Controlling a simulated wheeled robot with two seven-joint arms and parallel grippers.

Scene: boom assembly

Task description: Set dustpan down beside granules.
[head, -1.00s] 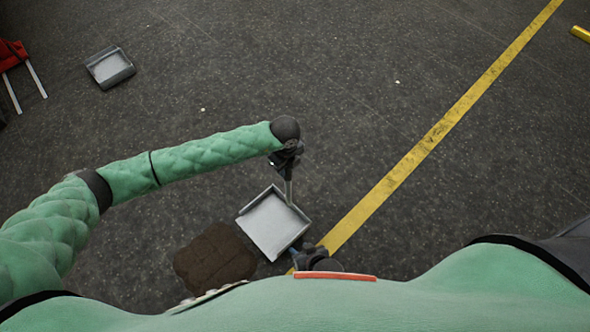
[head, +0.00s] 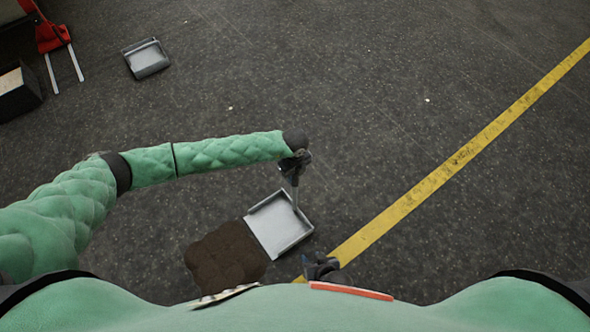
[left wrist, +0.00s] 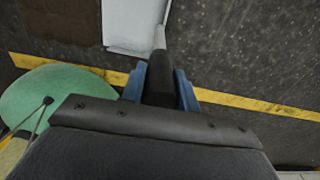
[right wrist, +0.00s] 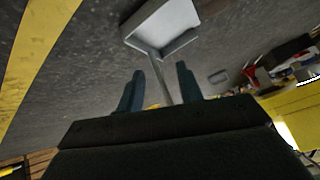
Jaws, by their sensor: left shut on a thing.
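The grey dustpan (head: 279,228) has a shallow open tray and an upright handle. My left gripper (head: 295,165) is above it, shut on the handle, whose dark grip shows between blue fingers in the left wrist view (left wrist: 160,82). The tray looks level, at or very near the floor; exact contact is unclear. The brown granules (head: 226,256) lie in a flat patch just left of the tray, their edges meeting in the head view. My right gripper (head: 318,268) is low, right of the dustpan. Its fingers are apart in the right wrist view (right wrist: 158,85), with the dustpan handle seen beyond them.
A yellow floor line (head: 430,183) runs diagonally right of the dustpan. A second grey pan (head: 146,59) lies at the back left, near a red pallet jack (head: 50,36) and a dark box (head: 17,92). The floor between is mostly clear.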

